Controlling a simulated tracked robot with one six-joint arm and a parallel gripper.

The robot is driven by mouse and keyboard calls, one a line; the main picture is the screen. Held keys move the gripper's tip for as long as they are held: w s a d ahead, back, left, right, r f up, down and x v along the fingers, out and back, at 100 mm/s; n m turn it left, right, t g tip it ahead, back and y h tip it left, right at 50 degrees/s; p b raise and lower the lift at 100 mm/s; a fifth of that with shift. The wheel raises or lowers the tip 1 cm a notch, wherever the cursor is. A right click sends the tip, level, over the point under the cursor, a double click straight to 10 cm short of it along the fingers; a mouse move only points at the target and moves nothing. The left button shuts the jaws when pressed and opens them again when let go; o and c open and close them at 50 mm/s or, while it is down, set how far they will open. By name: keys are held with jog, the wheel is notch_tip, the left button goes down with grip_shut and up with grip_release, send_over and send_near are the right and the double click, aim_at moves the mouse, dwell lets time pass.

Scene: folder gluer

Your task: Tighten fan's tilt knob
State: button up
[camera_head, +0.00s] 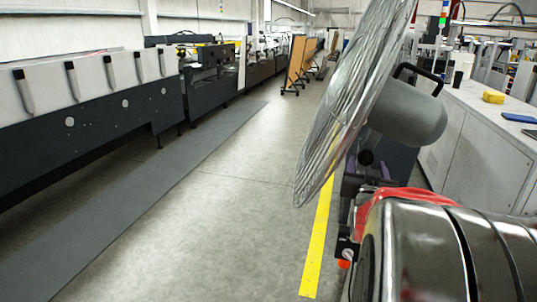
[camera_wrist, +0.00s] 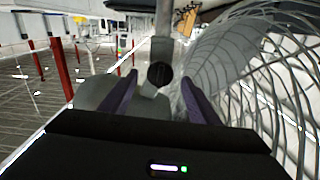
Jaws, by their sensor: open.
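The fan shows in the head view as a tilted wire grille (camera_head: 345,100) with a grey motor housing (camera_head: 408,118) behind it. Its round black tilt knob (camera_head: 366,157) sits below the housing. In the wrist view the knob (camera_wrist: 160,73) is a dark disc on the fan's grey post, and the grille (camera_wrist: 255,65) fills the right side. My gripper (camera_wrist: 160,92) is open, with a dark purple finger on either side of the knob in that view. The knob lies between and slightly beyond the fingertips; I cannot tell whether they touch it. In the head view my arm partly hides the gripper.
A long dark machine (camera_head: 100,110) lines the left, with a grey mat (camera_head: 140,195) along it. A white cabinet counter (camera_head: 465,140) with a yellow item (camera_head: 493,97) stands right. The grille is close beside my gripper. Open floor (camera_head: 230,200) lies between, with a yellow floor line (camera_head: 318,245).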

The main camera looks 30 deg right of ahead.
aim_at(366, 158)
jog(key=shift+x, duration=1.2)
jog(key=shift+c, duration=0.4)
jog(key=c, duration=1)
